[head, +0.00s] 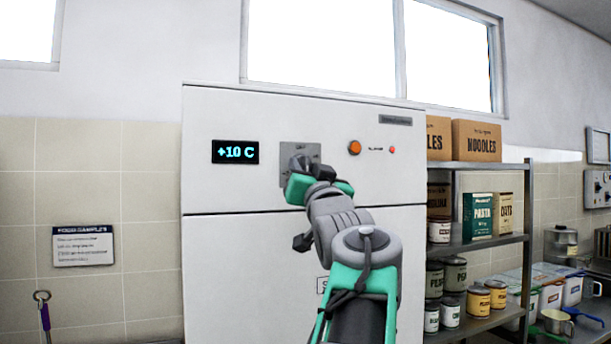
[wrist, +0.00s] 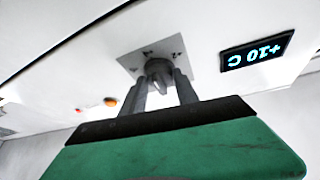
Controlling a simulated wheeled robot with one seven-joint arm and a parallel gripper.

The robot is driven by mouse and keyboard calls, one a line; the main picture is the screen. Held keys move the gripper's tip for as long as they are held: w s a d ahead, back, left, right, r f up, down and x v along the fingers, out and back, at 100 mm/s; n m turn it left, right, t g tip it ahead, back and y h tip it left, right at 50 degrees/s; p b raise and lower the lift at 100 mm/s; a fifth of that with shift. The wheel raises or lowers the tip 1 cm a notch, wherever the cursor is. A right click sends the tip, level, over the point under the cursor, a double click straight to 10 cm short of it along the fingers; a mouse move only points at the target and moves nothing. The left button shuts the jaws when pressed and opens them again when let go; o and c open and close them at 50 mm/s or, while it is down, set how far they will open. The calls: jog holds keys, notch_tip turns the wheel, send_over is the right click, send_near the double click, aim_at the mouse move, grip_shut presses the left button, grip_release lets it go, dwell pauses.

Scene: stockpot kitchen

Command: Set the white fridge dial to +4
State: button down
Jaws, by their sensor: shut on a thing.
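The white fridge (head: 215,185) fills the middle of the head view. Its display (head: 235,152) reads +10 C; the display also shows upside down in the wrist view (wrist: 256,52). The dial (wrist: 158,72) sits on a square grey plate (head: 300,150) right of the display, and the plate shows in the wrist view (wrist: 133,63) with small marks too blurred to read fully. My gripper (wrist: 160,82) has its two fingers on either side of the dial and is shut on it. In the head view my gripper (head: 299,163) hides the dial.
An orange button (head: 354,147) and a small red light (head: 392,150) are right of the plate. A metal shelf (head: 480,240) with boxes and cans stands right of the fridge. A sign (head: 83,246) hangs on the tiled wall at left. The space before the fridge's left side is clear.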

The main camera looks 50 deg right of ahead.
jog(key=c, duration=0.9)
grip_release()
jog(key=b+v, duration=0.3)
jog(key=v, duration=0.5)
jog(key=shift+w+d, duration=0.1)
